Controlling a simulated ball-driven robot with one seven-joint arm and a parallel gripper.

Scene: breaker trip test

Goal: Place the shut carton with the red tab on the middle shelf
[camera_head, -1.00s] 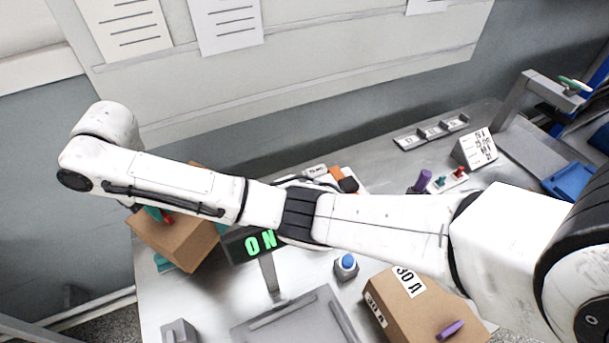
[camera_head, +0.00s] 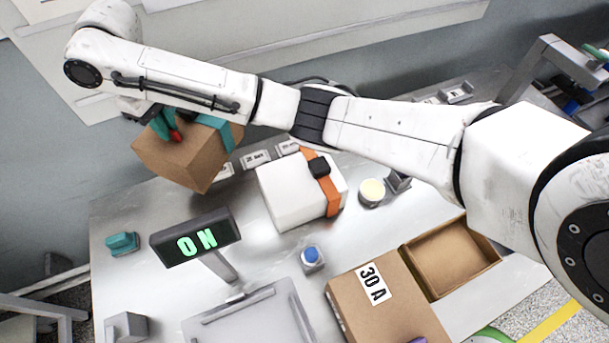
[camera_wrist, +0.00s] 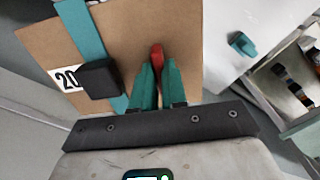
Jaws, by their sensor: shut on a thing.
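A brown carton (camera_head: 180,158) with a teal band hangs tilted at the far left of the head view. In the wrist view the carton (camera_wrist: 135,50) shows a "20" label and a black block on its band; its visible faces look shut. My gripper (camera_head: 172,132) is shut on the red tab (camera_head: 176,136) of this carton. In the wrist view, the teal fingers of my gripper (camera_wrist: 158,72) close at the red tab (camera_wrist: 156,54). The carton appears to be above the table, clear of it. I cannot make out a middle shelf for certain.
The metal table (camera_head: 125,280) bears an "ON" display (camera_head: 196,243), a white box with an orange band (camera_head: 285,192), a blue button (camera_head: 311,255) and a "30 A" carton (camera_head: 360,300). A small teal piece (camera_head: 122,243) sits at the left. An open brown box (camera_head: 450,255) stands at right.

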